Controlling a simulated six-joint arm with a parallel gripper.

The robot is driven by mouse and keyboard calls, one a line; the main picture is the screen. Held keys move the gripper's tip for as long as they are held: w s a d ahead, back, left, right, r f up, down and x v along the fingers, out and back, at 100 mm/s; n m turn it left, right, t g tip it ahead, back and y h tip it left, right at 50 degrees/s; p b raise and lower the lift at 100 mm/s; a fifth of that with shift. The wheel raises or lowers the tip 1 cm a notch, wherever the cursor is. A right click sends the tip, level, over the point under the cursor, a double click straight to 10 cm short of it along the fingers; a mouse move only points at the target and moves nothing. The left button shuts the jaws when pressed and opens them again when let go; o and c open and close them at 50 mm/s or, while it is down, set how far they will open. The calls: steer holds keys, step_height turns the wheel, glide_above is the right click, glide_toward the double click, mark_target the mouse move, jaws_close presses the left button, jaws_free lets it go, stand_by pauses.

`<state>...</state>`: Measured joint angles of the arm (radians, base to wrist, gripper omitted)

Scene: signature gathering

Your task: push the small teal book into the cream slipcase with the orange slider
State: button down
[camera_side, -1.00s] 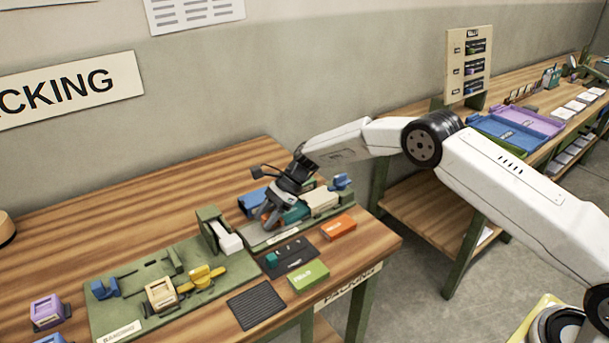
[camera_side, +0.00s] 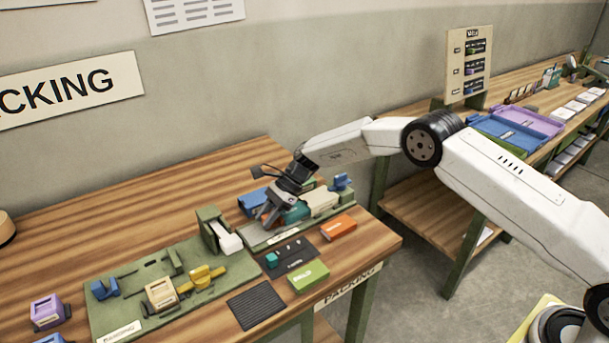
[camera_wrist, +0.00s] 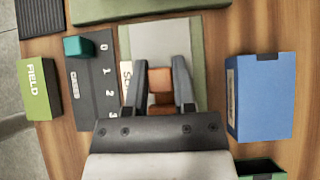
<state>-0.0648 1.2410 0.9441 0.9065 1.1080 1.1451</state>
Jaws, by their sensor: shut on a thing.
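My gripper (camera_side: 272,217) is low over the green fixture at the right of the packing bench. In the wrist view its two fingers (camera_wrist: 160,96) are shut on the orange slider (camera_wrist: 160,80), above a pale plate (camera_wrist: 158,38). The teal book (camera_side: 297,213) lies just right of my fingers in the side view. The cream slipcase (camera_side: 322,203) lies right beyond the book, in line with it. Whether the slider touches the book, and how far the book is inside the slipcase, I cannot tell. Neither book nor slipcase is clear in the wrist view.
A blue box (camera_side: 252,203) stands behind the fixture; it also shows in the wrist view (camera_wrist: 264,98). A dark numbered board (camera_side: 291,257) with a teal block, an orange box (camera_side: 338,229) and a green box (camera_side: 308,276) lie in front. A banding fixture (camera_side: 130,312) stands left.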

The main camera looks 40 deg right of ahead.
mark_target(281, 215)
stand_by(0.6)
steer(key=shift+d, duration=2.05)
steer(key=shift+c, duration=2.2)
jaws_free()
steer(key=shift+v, duration=3.9)
